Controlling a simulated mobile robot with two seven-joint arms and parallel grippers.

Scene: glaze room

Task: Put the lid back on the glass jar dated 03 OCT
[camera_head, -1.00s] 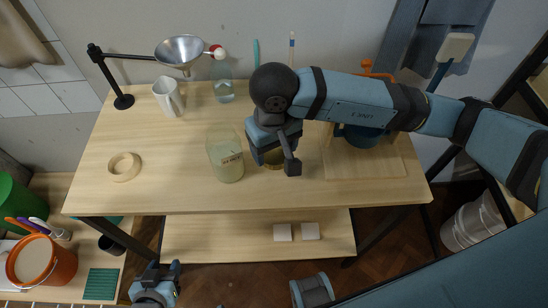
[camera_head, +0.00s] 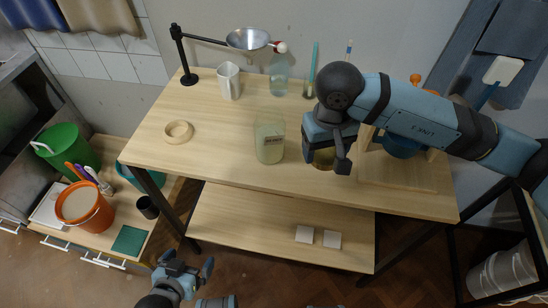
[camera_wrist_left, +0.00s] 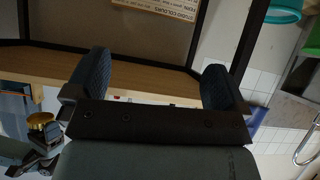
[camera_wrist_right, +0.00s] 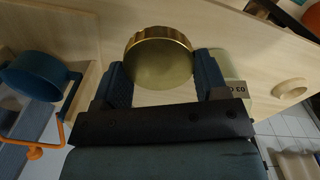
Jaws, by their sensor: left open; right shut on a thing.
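The glass jar (camera_head: 270,150), with pale yellowish contents and a label, stands upright and open on the wooden table. In the right wrist view the jar's label (camera_wrist_right: 238,88) is partly hidden and reads "03 O". My right gripper (camera_head: 326,158) is just right of the jar, shut on a round brass lid (camera_wrist_right: 160,62). In the head view the lid (camera_head: 323,162) is mostly hidden by the gripper. Whether the lid touches the table I cannot tell. My left gripper (camera_head: 190,264) is open and empty, low in front of the table; its spread fingers show in the left wrist view (camera_wrist_left: 158,70).
A wooden ring (camera_head: 178,132) lies left of the jar. A white mug (camera_head: 229,82), a clear bottle (camera_head: 278,78) and a funnel on a stand (camera_head: 248,39) are behind. A blue pot (camera_head: 401,147) stands right of my gripper. The table's front centre is clear.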

